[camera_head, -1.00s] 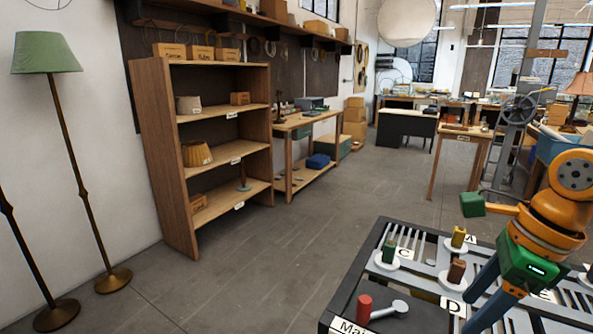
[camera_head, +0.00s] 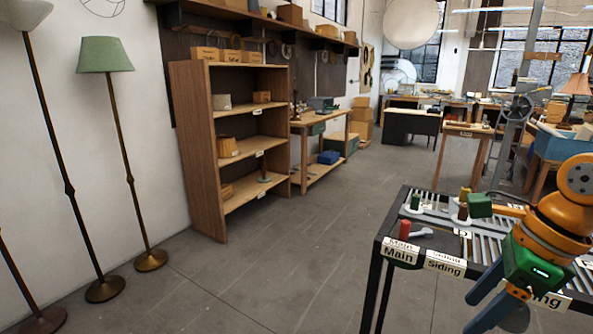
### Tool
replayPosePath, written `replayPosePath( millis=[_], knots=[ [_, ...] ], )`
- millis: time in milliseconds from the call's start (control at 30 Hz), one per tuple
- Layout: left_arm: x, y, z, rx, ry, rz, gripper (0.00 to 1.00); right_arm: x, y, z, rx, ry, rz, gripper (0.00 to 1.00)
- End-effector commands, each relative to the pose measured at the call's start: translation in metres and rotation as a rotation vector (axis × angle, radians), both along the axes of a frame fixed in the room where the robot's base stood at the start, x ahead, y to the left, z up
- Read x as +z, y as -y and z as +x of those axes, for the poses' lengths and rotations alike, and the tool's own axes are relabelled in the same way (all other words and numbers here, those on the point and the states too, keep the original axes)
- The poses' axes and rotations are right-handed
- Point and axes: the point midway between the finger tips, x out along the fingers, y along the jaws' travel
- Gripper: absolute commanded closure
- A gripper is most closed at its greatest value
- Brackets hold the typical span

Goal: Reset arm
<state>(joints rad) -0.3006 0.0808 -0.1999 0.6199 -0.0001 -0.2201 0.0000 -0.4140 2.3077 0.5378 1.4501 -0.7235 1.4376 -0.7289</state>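My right gripper (camera_head: 472,312) is at the lower right, on an orange and green arm with two blue fingers. The fingers are spread apart, and I see nothing between them. In the picture it overlaps the front right of the dark-framed table (camera_head: 377,275), which carries slatted tracks. On the table stand a red block (camera_head: 405,229) beside a light grey lever (camera_head: 421,233), a green block (camera_head: 415,202) and other small blocks partly behind my arm. Labels reading Main (camera_head: 400,252) and Siding (camera_head: 444,262) hang on its front edge. My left gripper is not in view.
Several floor lamps, one with a green shade (camera_head: 104,54), stand along the left wall. A wooden shelf unit (camera_head: 200,150) and a workbench (camera_head: 309,122) stand behind. The grey floor (camera_head: 285,270) between lamps and table is clear.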

Motion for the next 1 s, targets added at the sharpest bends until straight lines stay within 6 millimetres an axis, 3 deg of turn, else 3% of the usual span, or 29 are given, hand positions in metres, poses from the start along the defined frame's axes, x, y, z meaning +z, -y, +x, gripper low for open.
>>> replayPosePath(
  millis=[267, 367, 533, 633, 767, 900, 1000],
  knots=[
    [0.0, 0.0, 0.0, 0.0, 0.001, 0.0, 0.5, -0.005, 0.03, 0.026, -0.276, 0.101, 0.286, 0.33],
    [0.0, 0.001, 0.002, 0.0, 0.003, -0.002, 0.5, -0.01, 0.05, 0.038, -0.42, 0.143, 0.423, 0.33],
    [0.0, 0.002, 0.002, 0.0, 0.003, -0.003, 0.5, -0.03, 0.104, 0.056, -0.763, 0.218, 0.71, 0.33],
    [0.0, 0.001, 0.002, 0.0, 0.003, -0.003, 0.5, -0.054, 0.142, 0.06, -0.994, 0.251, 0.882, 0.33],
    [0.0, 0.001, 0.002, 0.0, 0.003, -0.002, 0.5, -0.11, 0.2, 0.051, -1.366, 0.272, 1.112, 0.33],
    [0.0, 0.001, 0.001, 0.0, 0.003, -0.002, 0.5, -0.212, 0.249, 0.013, -1.858, 0.248, 1.335, 0.33],
    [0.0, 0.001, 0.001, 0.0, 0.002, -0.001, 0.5, -0.291, 0.257, -0.025, -2.195, 0.203, 1.426, 0.33]
  ],
)
